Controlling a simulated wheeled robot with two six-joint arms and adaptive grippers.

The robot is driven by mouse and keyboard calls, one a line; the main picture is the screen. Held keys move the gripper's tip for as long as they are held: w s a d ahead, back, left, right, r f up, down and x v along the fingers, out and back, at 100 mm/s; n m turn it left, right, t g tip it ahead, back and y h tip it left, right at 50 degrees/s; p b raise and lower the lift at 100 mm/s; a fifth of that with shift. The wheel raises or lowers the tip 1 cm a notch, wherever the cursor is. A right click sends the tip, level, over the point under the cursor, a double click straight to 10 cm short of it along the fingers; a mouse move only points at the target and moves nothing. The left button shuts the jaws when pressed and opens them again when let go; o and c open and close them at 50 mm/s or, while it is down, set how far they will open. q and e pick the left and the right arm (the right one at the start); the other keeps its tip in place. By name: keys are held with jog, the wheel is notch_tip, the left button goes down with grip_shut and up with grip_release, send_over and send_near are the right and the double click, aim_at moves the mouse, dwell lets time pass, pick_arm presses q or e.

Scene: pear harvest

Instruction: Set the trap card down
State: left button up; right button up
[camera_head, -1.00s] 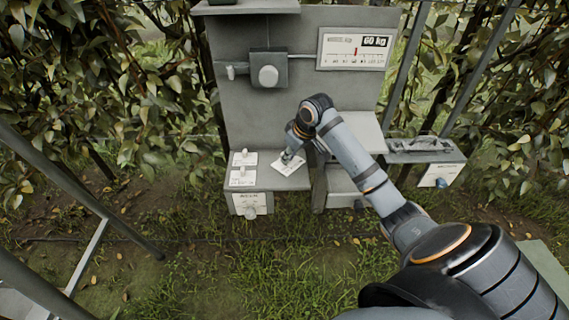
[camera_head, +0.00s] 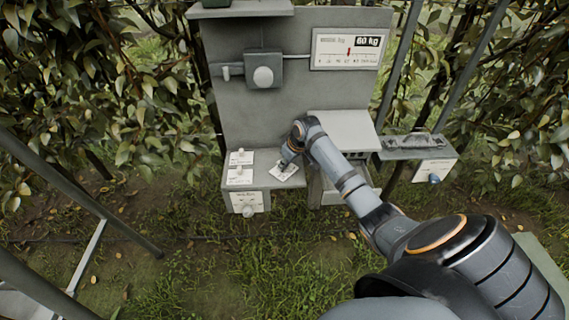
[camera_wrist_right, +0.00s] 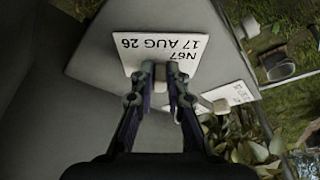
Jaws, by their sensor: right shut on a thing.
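The trap card (camera_head: 284,173) is white with dark print. In the right wrist view the card (camera_wrist_right: 180,28) reads "N67 17 AUG 26", upside down. My right gripper (camera_head: 287,160) is above the card, at the left part of the grey shelf (camera_head: 264,182). In the wrist view its fingers (camera_wrist_right: 162,82) are close together at the card's edge and hold it; the exact grip point is partly hidden. The card looks nearly flat over the shelf; I cannot tell whether it touches. My left gripper is not in view.
Two white cards with knobs, an upper one (camera_head: 240,157) and a lower one (camera_head: 238,176), lie left on the shelf. A labelled drawer front (camera_head: 247,201) is below. A scale panel (camera_head: 350,49) reading 60 kg is above. A grey box (camera_head: 415,146) stands right.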

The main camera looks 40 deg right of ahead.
jog(key=shift+f, duration=0.2)
jog(key=o, duration=0.7)
jog(key=shift+o, duration=0.2)
jog(key=b+v, duration=0.1)
jog(key=v, duration=1.1)
jog(key=shift+r, duration=0.25)
